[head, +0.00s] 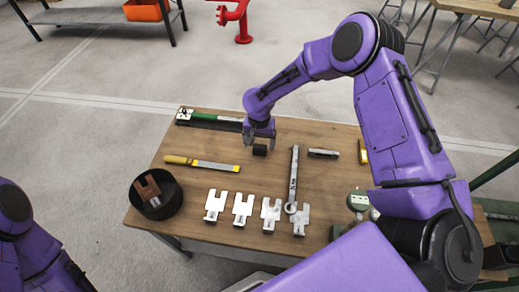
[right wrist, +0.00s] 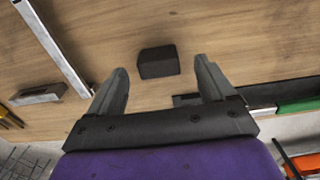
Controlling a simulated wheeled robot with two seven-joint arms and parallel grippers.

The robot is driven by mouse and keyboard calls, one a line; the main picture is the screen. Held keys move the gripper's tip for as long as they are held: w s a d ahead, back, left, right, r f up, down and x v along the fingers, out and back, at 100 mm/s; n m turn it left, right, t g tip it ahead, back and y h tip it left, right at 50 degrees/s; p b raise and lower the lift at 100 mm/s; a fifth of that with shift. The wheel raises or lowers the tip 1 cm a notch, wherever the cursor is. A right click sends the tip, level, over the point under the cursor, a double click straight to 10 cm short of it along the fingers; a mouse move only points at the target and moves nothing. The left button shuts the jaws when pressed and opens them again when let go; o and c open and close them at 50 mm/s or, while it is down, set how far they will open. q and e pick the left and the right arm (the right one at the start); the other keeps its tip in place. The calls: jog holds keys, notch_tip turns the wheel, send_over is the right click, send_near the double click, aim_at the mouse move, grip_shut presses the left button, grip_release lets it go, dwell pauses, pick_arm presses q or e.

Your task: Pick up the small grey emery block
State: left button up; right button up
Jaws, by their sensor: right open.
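The small emery block (head: 260,150), dark grey, lies on the wooden table toward its far side. It also shows in the right wrist view (right wrist: 158,62), just ahead of the fingertips and roughly centred between them. My right gripper (head: 259,142) is open and points down at the block from above. In the right wrist view its two fingers (right wrist: 161,70) are spread wider than the block, with nothing between them held. I cannot tell exactly how high the fingertips are above the table. Only links of my left arm show at the lower left; its gripper is out of view.
The table (head: 240,175) also holds a long dark case (head: 210,123), a yellow-tipped file (head: 203,164), a black bowl (head: 165,205), several slotted metal shims (head: 242,208), a long wrench (head: 293,180), a small metal bar (head: 323,153) and a gauge (head: 358,200). Bare wood surrounds the block.

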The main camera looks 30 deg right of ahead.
aim_at(260, 146)
jog(key=f, duration=0.4)
jog(key=shift+w+d+f, duration=0.1)
jog(key=shift+d, duration=0.1)
jog(key=c, duration=1.1)
jog(key=shift+r, duration=0.7)
jog(key=s+a+r, duration=0.2)
jog(key=s+r, duration=0.9)
jog(key=s, duration=0.3)
jog(key=shift+a+r+b, duration=0.35)
jog(key=shift+a+r, duration=0.05)
